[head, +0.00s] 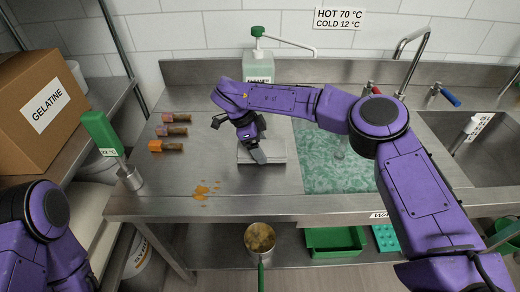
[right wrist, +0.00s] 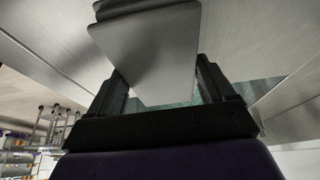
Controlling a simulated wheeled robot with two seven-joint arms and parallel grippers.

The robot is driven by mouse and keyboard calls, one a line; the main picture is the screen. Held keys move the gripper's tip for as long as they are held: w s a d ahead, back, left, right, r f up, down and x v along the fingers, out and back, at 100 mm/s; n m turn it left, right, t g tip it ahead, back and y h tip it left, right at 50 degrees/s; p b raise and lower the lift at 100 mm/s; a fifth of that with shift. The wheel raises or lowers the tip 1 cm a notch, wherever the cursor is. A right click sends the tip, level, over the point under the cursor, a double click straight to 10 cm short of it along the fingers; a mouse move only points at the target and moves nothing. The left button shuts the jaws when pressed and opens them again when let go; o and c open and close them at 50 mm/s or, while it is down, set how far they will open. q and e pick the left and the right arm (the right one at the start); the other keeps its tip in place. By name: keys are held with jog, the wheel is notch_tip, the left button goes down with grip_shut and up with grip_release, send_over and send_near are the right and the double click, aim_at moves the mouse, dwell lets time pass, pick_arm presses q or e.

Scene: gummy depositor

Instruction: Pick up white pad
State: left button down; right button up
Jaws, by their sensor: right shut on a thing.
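In the right wrist view, a flat pad (right wrist: 150,50), pale grey in shadow, sits between the two dark fingers of my right gripper (right wrist: 165,85). The gripper is shut on it. In the head view, my right gripper (head: 254,144) points down over a pale, low rectangular slab (head: 277,148) on the steel counter. The gripper hides part of the slab. I cannot tell how far the pad is clear of the slab. My left arm shows at the lower left of the head view, but its gripper is out of view.
Orange spills (head: 202,190) and several wooden-handled tools (head: 168,146) lie left of the slab. A green-handled tool (head: 103,134) stands at the counter's left edge. A green pump bottle (head: 258,66) stands behind.

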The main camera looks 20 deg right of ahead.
jog(key=s+r, duration=0.1)
jog(key=r, duration=0.1)
jog(key=s+r+b, duration=0.1)
jog(key=s+r, duration=0.1)
jog(key=r, duration=0.1)
jog(key=s+r+b, duration=0.1)
jog(key=s+r, duration=0.1)
jog(key=r, duration=0.1)
jog(key=shift+a, duration=0.35)
jog(key=shift+c, duration=0.7)
jog(key=s+r, duration=0.1)
jog(key=s, duration=0.2)
jog(key=s+a+r+b, duration=0.1)
jog(key=s, duration=0.2)
jog(key=s+r+b, duration=0.1)
jog(key=s+r, duration=0.1)
jog(key=s, duration=0.1)
jog(key=shift+a, duration=0.15)
jog(key=o, duration=0.5)
jog(key=shift+c, duration=1.4)
